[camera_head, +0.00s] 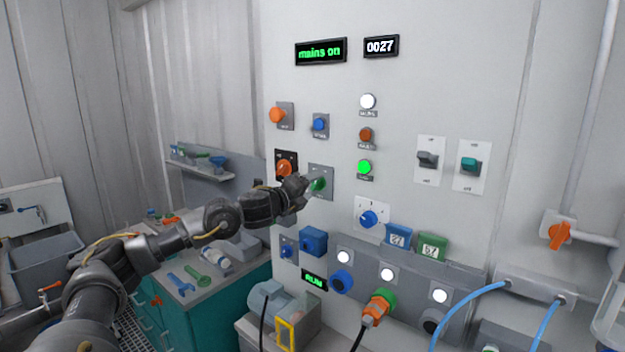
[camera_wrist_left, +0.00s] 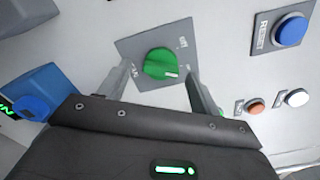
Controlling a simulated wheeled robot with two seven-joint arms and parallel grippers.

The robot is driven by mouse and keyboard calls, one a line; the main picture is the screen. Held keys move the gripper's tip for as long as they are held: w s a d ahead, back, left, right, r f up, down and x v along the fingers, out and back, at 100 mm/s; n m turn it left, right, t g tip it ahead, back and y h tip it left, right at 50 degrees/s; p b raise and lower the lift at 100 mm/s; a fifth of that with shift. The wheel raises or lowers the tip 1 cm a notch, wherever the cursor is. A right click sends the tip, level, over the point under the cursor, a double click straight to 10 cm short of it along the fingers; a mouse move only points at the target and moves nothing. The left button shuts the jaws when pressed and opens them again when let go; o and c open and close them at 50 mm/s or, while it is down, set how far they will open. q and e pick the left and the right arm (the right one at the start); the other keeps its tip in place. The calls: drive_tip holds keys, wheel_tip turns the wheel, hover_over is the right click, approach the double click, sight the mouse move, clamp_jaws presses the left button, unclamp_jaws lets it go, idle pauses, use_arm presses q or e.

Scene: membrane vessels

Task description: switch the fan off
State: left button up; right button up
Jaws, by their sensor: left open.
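A green rotary knob (camera_head: 318,185) sits on a grey square plate on the white wall panel. In the left wrist view the green knob (camera_wrist_left: 160,63) has a white mark at its lower right, and small lettering on its plate is hard to read. My left gripper (camera_head: 306,188) is at this knob. Its two fingers are spread, one on each side of the knob, with visible gaps in the left wrist view (camera_wrist_left: 160,82). I cannot tell whether any part touches. My right gripper is out of view.
A blue button (camera_head: 320,124) is above, and a lit green lamp (camera_head: 364,167) is to the right. A blue selector (camera_head: 369,218) is lower right. A teal cabinet (camera_head: 215,310) stands below my arm.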

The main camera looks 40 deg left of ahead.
use_arm(q)
drive_tip(key=shift+w, duration=0.8)
drive_tip(key=shift+c, duration=0.3)
drive_tip(key=c, duration=0.9)
